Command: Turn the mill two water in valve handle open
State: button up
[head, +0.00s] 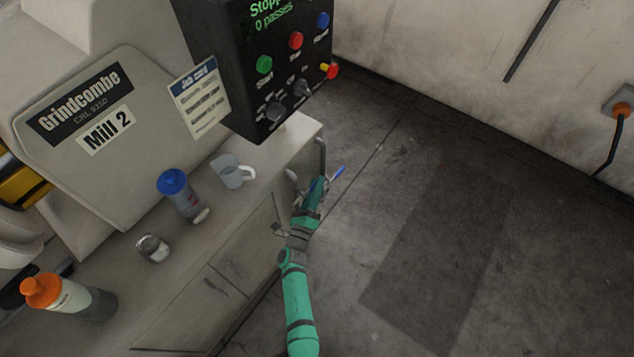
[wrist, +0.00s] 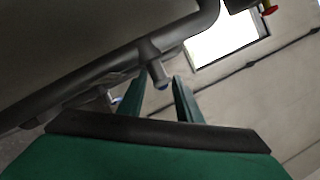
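A small blue handle (head: 338,172) shows in the head view at the front corner of the Mill 2 cabinet, just beyond my gripper (head: 321,184). I see no contact; depth is hard to judge. A second blue bit shows left of the fingers. Which blue part is the water in valve handle, and its angle, I cannot tell.
The Mill 2 cabinet (head: 225,262) stands left of my arm, with a blue-capped bottle (head: 182,195), a jug (head: 232,171), a jar (head: 152,248) and an orange-capped bottle (head: 70,297) on top. The control panel (head: 270,70) overhangs it. The floor (head: 440,220) at right is clear.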

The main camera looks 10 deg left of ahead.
jog(key=shift+x, duration=0.75)
jog(key=shift+c, duration=0.6)
grip_shut()
jog(key=shift+s, duration=0.1)
